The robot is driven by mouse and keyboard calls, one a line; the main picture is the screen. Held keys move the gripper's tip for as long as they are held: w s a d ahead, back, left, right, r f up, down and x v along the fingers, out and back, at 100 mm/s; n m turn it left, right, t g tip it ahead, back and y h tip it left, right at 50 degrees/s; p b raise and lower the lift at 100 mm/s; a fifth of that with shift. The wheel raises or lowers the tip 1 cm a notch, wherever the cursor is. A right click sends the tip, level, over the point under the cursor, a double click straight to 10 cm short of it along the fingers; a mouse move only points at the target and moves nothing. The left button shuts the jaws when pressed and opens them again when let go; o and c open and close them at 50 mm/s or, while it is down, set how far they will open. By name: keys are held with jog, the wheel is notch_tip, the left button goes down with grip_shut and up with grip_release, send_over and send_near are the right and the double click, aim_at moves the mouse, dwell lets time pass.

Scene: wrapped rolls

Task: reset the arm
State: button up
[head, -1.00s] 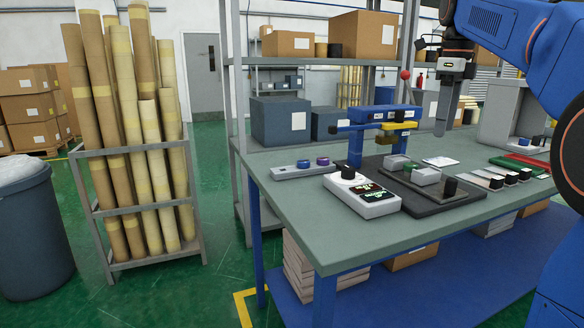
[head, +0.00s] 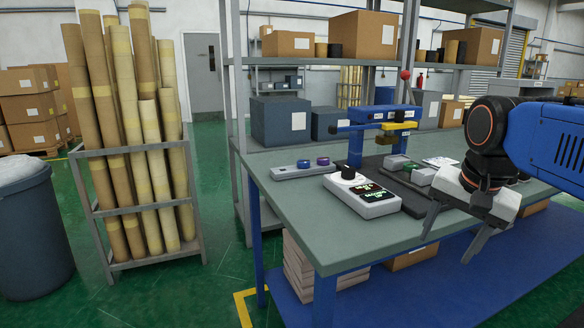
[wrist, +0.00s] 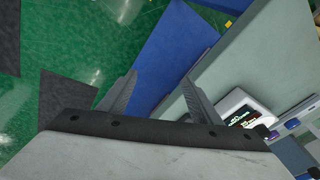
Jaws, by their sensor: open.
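My gripper (head: 453,238) is open and empty, with its two grey fingers spread apart and pointing down in front of the workbench's near edge. It also shows in the wrist view (wrist: 158,92), with nothing between the fingers. Below it there are the blue lower shelf and the green floor. My blue arm reaches in from the right in the head view. The workbench (head: 290,215) has a grey-green top. A white device with a dark display (head: 362,194) sits near its front edge, left of my gripper; it shows in the wrist view (wrist: 243,110) too.
A blue press-like fixture (head: 354,148) stands on a dark mat behind the device. A small strip with knobs (head: 300,169) lies at the left. A rack of wrapped rolls (head: 138,203) and a bin (head: 34,238) stand left. The floor between rack and bench is clear.

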jog(key=s+f+n, duration=0.4)
jog(key=s+f, duration=0.1)
jog(key=f, duration=0.2)
jog(key=s+a+f+n+t, duration=0.1)
jog(key=s+f+n, duration=0.3)
jog(key=f, duration=0.4)
jog(key=shift+s+a+n, duration=0.3)
jog(key=shift+s, duration=0.3)
